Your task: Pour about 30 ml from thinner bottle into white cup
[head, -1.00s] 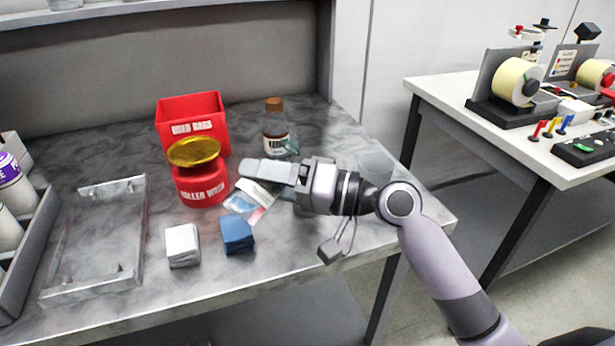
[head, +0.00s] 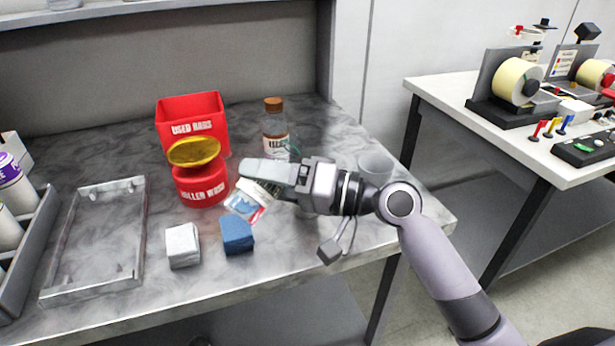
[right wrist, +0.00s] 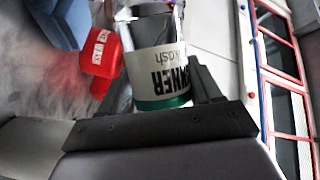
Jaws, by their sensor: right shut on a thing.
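My right gripper (head: 283,178) is shut on the thinner bottle (head: 248,194), which is tilted above the table and partly hidden by the jaws. In the right wrist view, the bottle (right wrist: 158,72) sits between the fingers (right wrist: 165,100), with a white label and a green band. Its lower-left end in the head view shows white, blue and red patches. I cannot make out its mouth or any liquid stream. A pale, greyish cup (head: 376,164) stands on the table behind my right wrist; I cannot be sure that it is the white cup. My left gripper is out of view.
A yellow-topped red roller wash container (head: 200,186) stands left of the gripper, with a red used rags bin (head: 190,122) behind. A capped clear bottle (head: 275,130) stands at the back. A white block (head: 182,246) and blue block (head: 237,235) lie in front, beside a metal tray (head: 98,285).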

